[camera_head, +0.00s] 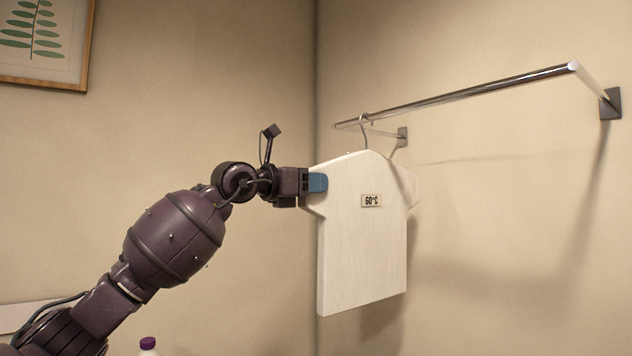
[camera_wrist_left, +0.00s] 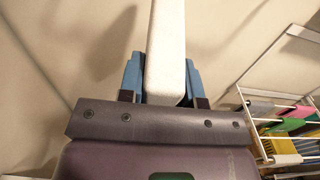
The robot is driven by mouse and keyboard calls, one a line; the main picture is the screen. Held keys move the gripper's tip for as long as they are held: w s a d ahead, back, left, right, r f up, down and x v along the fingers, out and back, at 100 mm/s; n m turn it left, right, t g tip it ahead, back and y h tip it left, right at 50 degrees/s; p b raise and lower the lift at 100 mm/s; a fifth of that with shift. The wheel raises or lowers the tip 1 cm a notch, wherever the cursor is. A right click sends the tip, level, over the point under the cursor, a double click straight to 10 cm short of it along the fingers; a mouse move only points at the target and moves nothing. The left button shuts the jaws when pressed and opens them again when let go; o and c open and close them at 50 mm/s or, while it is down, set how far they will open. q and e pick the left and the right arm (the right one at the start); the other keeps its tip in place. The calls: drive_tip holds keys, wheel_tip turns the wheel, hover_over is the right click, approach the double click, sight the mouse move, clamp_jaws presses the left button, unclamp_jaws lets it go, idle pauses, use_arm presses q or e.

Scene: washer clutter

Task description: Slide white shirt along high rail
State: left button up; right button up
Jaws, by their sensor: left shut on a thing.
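The white shirt (camera_head: 362,250) is a flat, stiff shirt shape with a "60°C" label. It hangs upright by a hook (camera_head: 364,130) near the left end of the high rail (camera_head: 460,92). My left gripper (camera_head: 316,183) is shut on the shirt's left sleeve edge. In the left wrist view the shirt (camera_wrist_left: 166,45) shows edge-on between the blue fingers of my left gripper (camera_wrist_left: 164,80). The far finger is hidden behind the shirt in the head view. My right gripper is not in view.
Wall brackets (camera_head: 610,103) hold the rail to the right wall. The rail right of the shirt is bare. A framed leaf picture (camera_head: 45,40) hangs at upper left. A purple-capped bottle (camera_head: 148,345) stands below. A rack with coloured cloths (camera_wrist_left: 285,125) shows in the left wrist view.

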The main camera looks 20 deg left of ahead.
use_arm(q)
drive_tip(key=shift+w+a, duration=0.35)
drive_tip(key=shift+a, duration=0.2)
drive_tip(key=shift+w+a+p, duration=0.4)
drive_tip(key=shift+a, duration=0.2)
drive_tip(key=shift+w+a+p, duration=0.35)
drive_tip(key=shift+w+a, duration=0.05)
drive_tip(key=shift+a, duration=0.2)
drive_tip(key=o, duration=1.1)
